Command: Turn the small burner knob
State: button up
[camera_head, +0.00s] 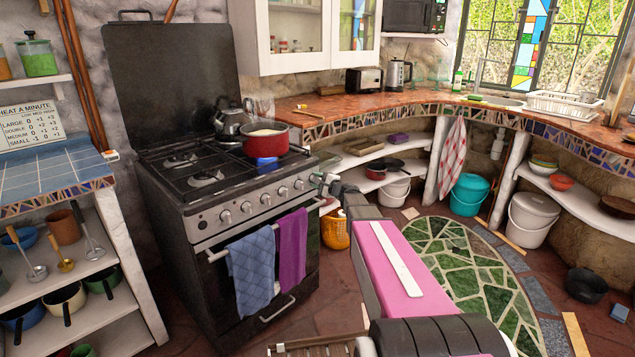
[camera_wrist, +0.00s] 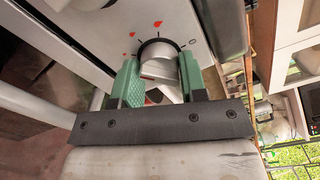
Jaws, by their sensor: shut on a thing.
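The stove (camera_head: 255,235) has several silver knobs (camera_head: 247,207) along its front panel. In the head view my gripper (camera_head: 326,181) is at the right end of this panel, and the knob there is mostly hidden. In the wrist view my gripper (camera_wrist: 160,80) has its green fingers on either side of a silver burner knob (camera_wrist: 158,68), shut on it. A dark ring with red marks surrounds the knob on the panel. Which burner it serves cannot be told from the pictures.
A red pot (camera_head: 265,140) and a kettle (camera_head: 232,118) stand on the stove top. A blue towel (camera_head: 252,272) and a purple towel (camera_head: 291,248) hang on the oven handle. A blue tiled counter (camera_head: 50,178) is at left. Open floor lies around the green mosaic.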

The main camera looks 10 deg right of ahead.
jog(key=shift+n, duration=1.1)
jog(key=o, duration=0.9)
jog(key=v, duration=1.1)
